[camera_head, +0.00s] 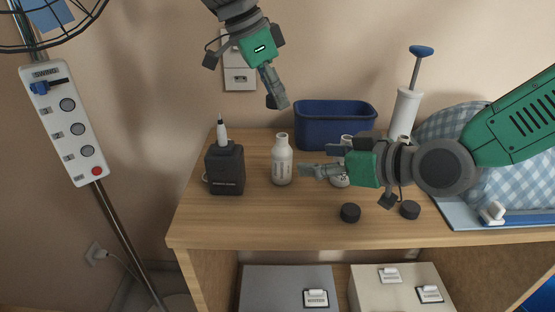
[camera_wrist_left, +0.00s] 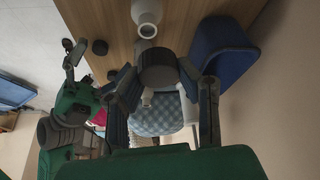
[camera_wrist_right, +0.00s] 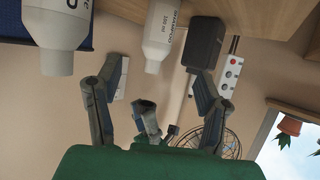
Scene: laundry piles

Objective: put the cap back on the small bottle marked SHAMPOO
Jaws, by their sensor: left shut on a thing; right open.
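The white bottle marked SHAMPOO (camera_wrist_right: 162,35) shows in the right wrist view. In the head view the white bottle (camera_head: 282,163) beside the black box appears to be this one; it stands upright with no cap. My left gripper (camera_head: 277,98) is above and behind it, shut on a dark round cap (camera_head: 270,102). The left wrist view shows the cap (camera_wrist_left: 158,70) between its fingers. My right gripper (camera_head: 318,161) is open and empty, low over the table just right of the bottle. A second white bottle (camera_head: 341,181) is partly hidden behind it.
Two dark caps lie on the wooden table (camera_head: 300,232), one nearer the middle (camera_head: 350,212) and one to the right (camera_head: 410,210). A black box (camera_head: 225,170) stands left of the bottle. A blue bin (camera_head: 335,126) and a white pump bottle (camera_head: 405,108) stand behind.

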